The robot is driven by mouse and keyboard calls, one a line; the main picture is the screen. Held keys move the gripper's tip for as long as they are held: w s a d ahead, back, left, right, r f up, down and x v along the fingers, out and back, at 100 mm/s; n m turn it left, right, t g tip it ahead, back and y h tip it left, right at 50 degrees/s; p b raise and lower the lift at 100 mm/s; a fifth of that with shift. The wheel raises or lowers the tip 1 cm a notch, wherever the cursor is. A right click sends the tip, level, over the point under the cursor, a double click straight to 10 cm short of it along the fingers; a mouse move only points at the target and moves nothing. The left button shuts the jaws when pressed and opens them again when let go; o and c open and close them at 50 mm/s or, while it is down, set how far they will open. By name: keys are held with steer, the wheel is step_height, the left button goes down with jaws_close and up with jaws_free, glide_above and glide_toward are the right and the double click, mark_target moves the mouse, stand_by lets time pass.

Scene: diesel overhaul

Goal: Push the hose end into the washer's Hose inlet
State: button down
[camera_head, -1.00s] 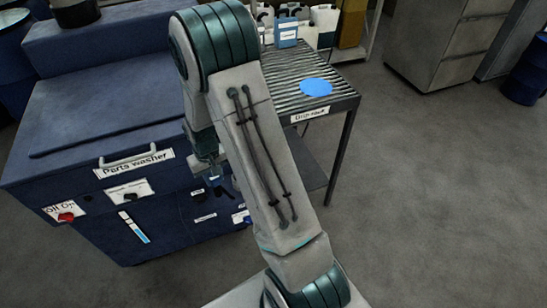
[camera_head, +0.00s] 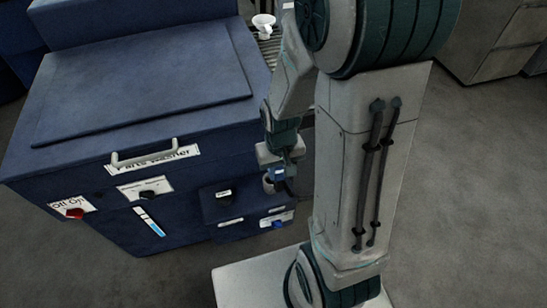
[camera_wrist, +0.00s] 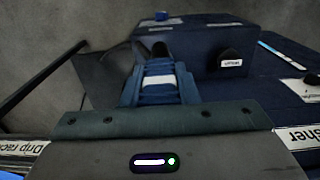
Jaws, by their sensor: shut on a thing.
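The blue parts washer (camera_head: 130,85) fills the left of the head view. A small blue box with a black knob (camera_head: 225,193) juts from its front right. Small labels sit below it, with a small blue part (camera_head: 278,224) at the lower right; the labels are too small to read, so I cannot tell which is the Hose inlet. My gripper (camera_head: 280,178) is in front of the washer's right side, apart from it. In the wrist view its blue fingers (camera_wrist: 160,85) are shut on a dark piece (camera_wrist: 150,50), apparently the hose end. The knob (camera_wrist: 230,57) shows to its right.
The washer lid (camera_head: 145,80) is closed, with a handle (camera_head: 145,157) on its front. A red switch (camera_head: 75,213) is at the left. The drip rack, behind my arm, holds a white funnel-like item (camera_head: 264,25). Grey floor (camera_head: 460,210) is clear at the right.

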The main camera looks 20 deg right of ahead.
steer(key=shift+w+f, duration=0.25)
steer(key=shift+w, duration=0.3)
steer(key=w+f+b, duration=0.2)
steer(key=w+f, duration=0.1)
steer(key=w, duration=0.3)
steer(key=shift+w+f, duration=0.15)
steer(key=shift+f, duration=0.1)
steer(key=shift+f+b, duration=0.25)
steer(key=shift+b, duration=0.25)
step_height(320, 180, down, 7)
steer(key=b, duration=0.6)
steer(key=shift+f, duration=0.15)
stand_by(1.4)
steer(key=shift+f, duration=0.1)
